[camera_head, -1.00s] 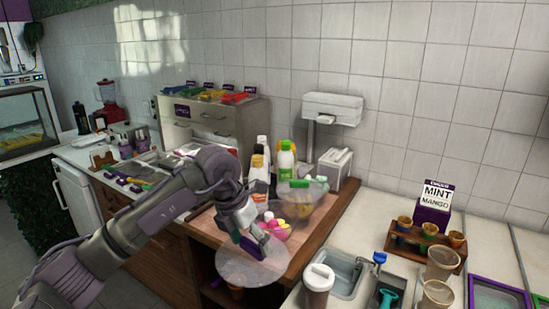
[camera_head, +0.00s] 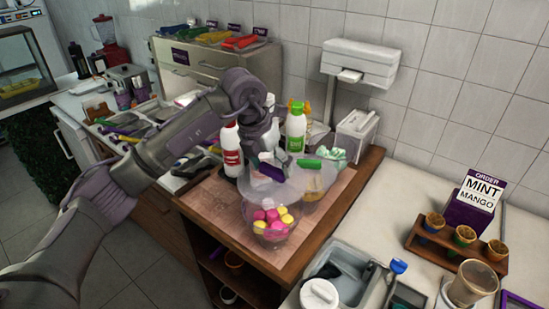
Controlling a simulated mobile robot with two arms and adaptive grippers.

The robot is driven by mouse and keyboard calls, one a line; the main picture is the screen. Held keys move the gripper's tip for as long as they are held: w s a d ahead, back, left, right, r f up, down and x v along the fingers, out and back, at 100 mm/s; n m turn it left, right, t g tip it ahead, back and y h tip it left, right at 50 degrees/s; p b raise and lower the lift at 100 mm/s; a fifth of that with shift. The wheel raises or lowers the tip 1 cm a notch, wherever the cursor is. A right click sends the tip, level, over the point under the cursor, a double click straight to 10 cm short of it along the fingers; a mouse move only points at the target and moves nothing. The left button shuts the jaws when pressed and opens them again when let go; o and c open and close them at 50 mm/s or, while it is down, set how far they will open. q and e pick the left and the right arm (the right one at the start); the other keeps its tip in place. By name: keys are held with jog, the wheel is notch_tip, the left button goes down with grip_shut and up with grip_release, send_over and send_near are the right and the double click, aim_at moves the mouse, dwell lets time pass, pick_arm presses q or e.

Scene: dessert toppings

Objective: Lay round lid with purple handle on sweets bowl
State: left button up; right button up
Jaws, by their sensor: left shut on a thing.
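My left gripper (camera_head: 266,158) is shut on the purple handle (camera_head: 272,173) of a clear round lid (camera_head: 262,188). The lid is held up above the brown counter, and its near part overlaps the far side of the sweets bowl in the picture. The sweets bowl (camera_head: 273,236) is clear and holds pink and yellow sweets. It stands on the counter, near its front right part. I cannot tell exactly how far the lid is above the bowl's rim. My right gripper is not in view.
A larger clear bowl (camera_head: 318,188), with a green handle (camera_head: 308,163) above it, stands right behind the sweets bowl. Bottles, such as a white one with a green label (camera_head: 296,132), stand behind. The counter (camera_head: 215,210) left of the bowl is clear.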

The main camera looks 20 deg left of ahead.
aim_at(268, 176)
pick_arm(q)
jog(key=shift+s+f, duration=0.25)
jog(key=shift+f, duration=0.1)
jog(key=b+x, duration=0.2)
jog(key=x, duration=0.1)
jog(key=a+b+x, duration=0.1)
jog(key=x, duration=0.1)
jog(key=shift+s+f, duration=0.1)
jog(key=shift+f, duration=0.1)
jog(key=shift+f+b, duration=0.7)
jog(key=shift+s+f+b, duration=0.15)
jog(key=shift+f+b, duration=0.3)
jog(key=shift+f, duration=0.05)
jog(key=o, duration=1.1)
jog(key=shift+r, duration=0.15)
jog(key=shift+r+p, duration=2)
jog(key=shift+r, duration=1.45)
jog(key=shift+d+f, duration=0.1)
